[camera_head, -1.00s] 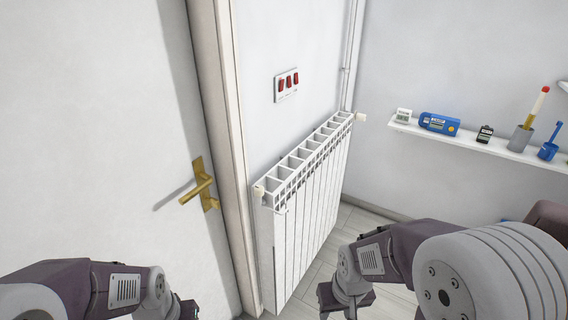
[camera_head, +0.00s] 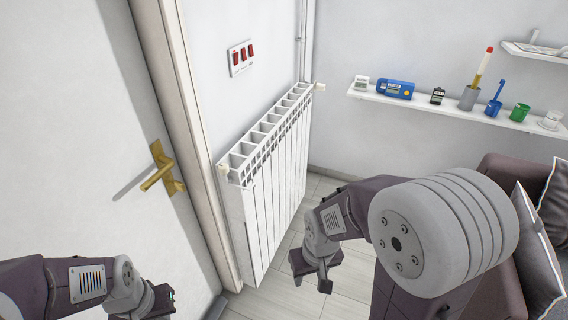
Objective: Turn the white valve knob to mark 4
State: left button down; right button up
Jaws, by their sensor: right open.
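The white radiator (camera_head: 268,190) stands against the wall right of the door frame. A small whitish knob (camera_head: 223,170) sticks out at its near top corner, and another small whitish fitting (camera_head: 320,87) is at its far top corner. No marks can be read on either at this size. My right gripper (camera_head: 313,276) is open and empty, low in front of the radiator, pointing down and apart from both knobs. My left gripper (camera_head: 158,303) is at the bottom edge in front of the door, partly cut off, and its jaws do not show clearly.
A door with a brass handle (camera_head: 162,172) is at the left. A red switch panel (camera_head: 241,57) is above the radiator. A wall shelf (camera_head: 450,108) holds small items. A dark sofa (camera_head: 505,172) with cushions stands at the right. Floor (camera_head: 338,285) is clear by the radiator.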

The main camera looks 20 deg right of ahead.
aim_at(318, 86)
jog(key=i+l, duration=0.25)
jog(key=l, duration=0.2)
jog(key=i+l, duration=0.3)
jog(key=l, duration=0.15)
jog(key=i+l, duration=0.25)
jog(key=l, duration=0.25)
jog(key=i+l, duration=0.3)
jog(key=l, duration=0.15)
jog(key=i+l, duration=0.25)
jog(key=l, duration=0.2)
jog(key=i+l, duration=0.3)
jog(key=l, duration=0.15)
jog(key=i+l, duration=0.25)
jog(key=l, duration=0.2)
jog(key=i+l+z, duration=0.1)
jog(key=i+l, duration=0.2)
jog(key=l, duration=0.15)
jog(key=i+l, duration=0.15)
jog(key=i, duration=0.4)
